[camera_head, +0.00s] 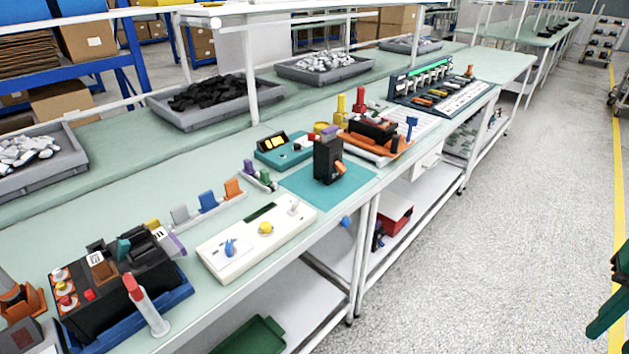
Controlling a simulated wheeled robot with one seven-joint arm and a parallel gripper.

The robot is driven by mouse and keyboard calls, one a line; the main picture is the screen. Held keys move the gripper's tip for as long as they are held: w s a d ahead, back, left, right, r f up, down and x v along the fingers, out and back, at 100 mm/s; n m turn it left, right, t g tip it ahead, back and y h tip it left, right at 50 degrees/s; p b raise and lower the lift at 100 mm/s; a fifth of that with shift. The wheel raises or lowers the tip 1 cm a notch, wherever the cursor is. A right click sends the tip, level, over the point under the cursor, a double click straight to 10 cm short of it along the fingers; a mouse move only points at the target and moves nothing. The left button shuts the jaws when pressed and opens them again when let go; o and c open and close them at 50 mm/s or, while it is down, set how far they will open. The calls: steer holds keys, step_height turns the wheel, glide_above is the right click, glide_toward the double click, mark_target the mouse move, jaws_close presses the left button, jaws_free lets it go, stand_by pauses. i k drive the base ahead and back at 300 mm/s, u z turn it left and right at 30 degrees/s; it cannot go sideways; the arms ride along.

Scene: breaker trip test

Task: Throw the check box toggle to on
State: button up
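A long cream box (226,262) lies on the pale green bench at the front middle. It carries a blue knob (230,247), a yellow button (265,228) and a small white toggle lever (294,206) at its far right end. A dark slot shows along its back edge. I take this for the check box. The lever looks roughly upright; I cannot tell which position it is in. My gripper's fingers do not show. Dark green parts at the right edge may belong to my arm, well away from the box.
A black breaker (328,160) with an orange lever stands on a teal mat (345,188) behind the box. A black unit in a blue tray (180,287) and a red-tipped white tool (146,305) stand at left. Free floor lies right of the bench.

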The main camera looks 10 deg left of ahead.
mark_target(296, 202)
steer(key=u, duration=0.25)
steer(key=i, duration=0.9)
steer(key=u, duration=0.45)
